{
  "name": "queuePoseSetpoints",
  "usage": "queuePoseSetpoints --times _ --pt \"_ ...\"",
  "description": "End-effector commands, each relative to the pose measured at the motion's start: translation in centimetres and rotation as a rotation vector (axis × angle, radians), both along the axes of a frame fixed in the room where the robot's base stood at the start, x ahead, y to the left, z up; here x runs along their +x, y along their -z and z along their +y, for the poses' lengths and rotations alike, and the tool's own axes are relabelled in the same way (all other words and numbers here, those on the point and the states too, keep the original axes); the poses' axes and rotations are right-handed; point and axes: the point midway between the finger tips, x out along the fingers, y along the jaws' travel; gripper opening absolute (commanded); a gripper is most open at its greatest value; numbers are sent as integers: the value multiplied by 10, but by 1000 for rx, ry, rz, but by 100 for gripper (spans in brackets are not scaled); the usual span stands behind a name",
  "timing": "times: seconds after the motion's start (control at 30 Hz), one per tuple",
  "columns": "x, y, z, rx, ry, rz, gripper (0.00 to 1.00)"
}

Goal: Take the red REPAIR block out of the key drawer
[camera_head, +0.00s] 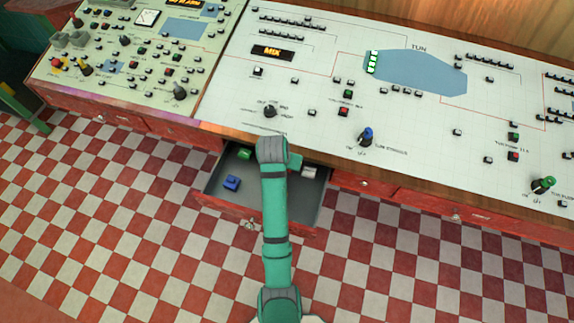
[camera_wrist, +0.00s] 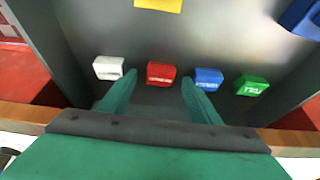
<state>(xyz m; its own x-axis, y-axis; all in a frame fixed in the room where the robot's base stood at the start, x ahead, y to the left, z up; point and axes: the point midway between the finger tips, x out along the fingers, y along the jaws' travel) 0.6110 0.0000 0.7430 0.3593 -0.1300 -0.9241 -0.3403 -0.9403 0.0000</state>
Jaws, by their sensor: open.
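The key drawer (camera_head: 215,199) is pulled out below the console. In the wrist view the red block (camera_wrist: 161,73) lies on the grey drawer floor (camera_wrist: 150,40), with blurred white lettering. My gripper (camera_wrist: 159,82) is open and empty above the drawer. Its two teal fingers point toward the red block, one to either side of it in the picture; I cannot tell how far above it they are. In the head view my arm hides the red block and most of my gripper.
In the wrist view a white block (camera_wrist: 108,68) lies left of the red one; a blue block (camera_wrist: 208,79) and a green block (camera_wrist: 251,85) lie right. A yellow block (camera_wrist: 158,4) and another blue block (camera_wrist: 303,18) lie farther up. The console (camera_head: 330,110) overhangs the drawer's back.

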Motion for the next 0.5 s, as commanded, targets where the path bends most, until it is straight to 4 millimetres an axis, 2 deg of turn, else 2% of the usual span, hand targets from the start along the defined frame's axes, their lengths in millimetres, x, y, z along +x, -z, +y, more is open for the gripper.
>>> queuePoseSetpoints --times 0.1,0.33,0.5 --pt "3 7 -1 0 0 0 58" --pt "3 8 -1 0 1 0 58" --pt "3 7 0 0 -1 -1 17"
